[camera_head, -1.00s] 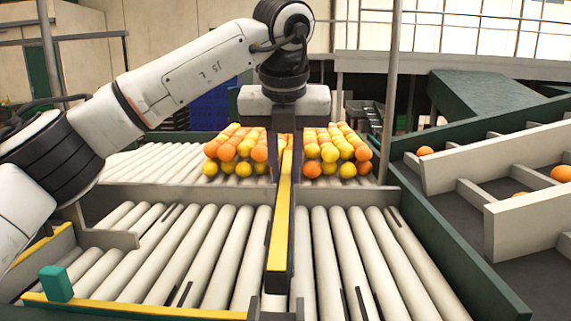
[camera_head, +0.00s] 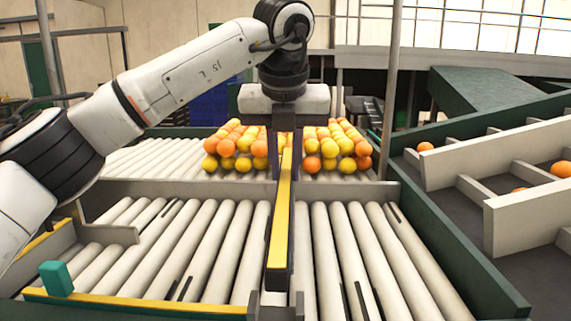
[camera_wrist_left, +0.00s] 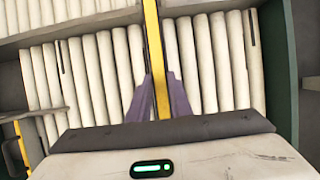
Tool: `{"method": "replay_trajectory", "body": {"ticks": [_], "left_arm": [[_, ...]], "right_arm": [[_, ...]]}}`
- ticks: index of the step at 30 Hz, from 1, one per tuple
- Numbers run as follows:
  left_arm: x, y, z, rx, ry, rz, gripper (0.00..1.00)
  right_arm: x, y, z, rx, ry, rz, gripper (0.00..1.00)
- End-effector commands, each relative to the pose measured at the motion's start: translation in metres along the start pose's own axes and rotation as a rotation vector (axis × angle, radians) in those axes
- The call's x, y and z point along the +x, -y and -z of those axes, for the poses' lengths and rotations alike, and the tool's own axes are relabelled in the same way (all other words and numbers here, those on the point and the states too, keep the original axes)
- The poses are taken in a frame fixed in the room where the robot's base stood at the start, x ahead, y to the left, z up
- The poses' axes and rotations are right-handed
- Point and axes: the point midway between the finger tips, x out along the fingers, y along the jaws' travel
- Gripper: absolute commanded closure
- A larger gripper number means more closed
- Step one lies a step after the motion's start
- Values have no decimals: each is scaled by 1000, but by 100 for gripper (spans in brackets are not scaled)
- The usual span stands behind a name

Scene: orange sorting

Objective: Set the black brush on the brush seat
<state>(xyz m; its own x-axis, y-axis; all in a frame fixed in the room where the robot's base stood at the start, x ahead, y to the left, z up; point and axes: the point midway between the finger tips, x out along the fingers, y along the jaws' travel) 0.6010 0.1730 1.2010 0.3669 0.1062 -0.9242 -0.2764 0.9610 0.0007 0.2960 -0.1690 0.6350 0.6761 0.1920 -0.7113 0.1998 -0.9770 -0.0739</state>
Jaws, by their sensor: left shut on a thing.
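My left gripper (camera_head: 286,152) reaches down at the middle, over the far end of a long yellow-topped bar (camera_head: 281,225). In the left wrist view its two purple-grey fingers (camera_wrist_left: 160,97) lie on either side of this yellow-topped bar (camera_wrist_left: 152,40) and are shut on it. The bar stands lengthwise between two roller sections, and its near end is dark. I cannot make out a separate black brush or name the brush seat with certainty. My right gripper does not show.
Piled oranges and lemons (camera_head: 236,148) lie on the far rollers on both sides of the bar. Near rollers (camera_head: 210,245) are bare. A teal block (camera_head: 56,278) sits on the front left edge. A green side wall (camera_head: 460,255) and pale dividers (camera_head: 530,215) stand at right.

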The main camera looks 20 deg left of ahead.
Motion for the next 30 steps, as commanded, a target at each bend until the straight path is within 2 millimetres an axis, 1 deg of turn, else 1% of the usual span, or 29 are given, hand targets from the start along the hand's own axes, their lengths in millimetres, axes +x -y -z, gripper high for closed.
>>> {"method": "replay_trajectory", "body": {"ticks": [5,16,30], "left_arm": [[1,0,0,-1,1,1,100],[10,0,4,-1,1,1,100],[12,0,5,-1,1,1,100]], "right_arm": [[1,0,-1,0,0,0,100],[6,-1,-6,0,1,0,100],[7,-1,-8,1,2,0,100]]}}
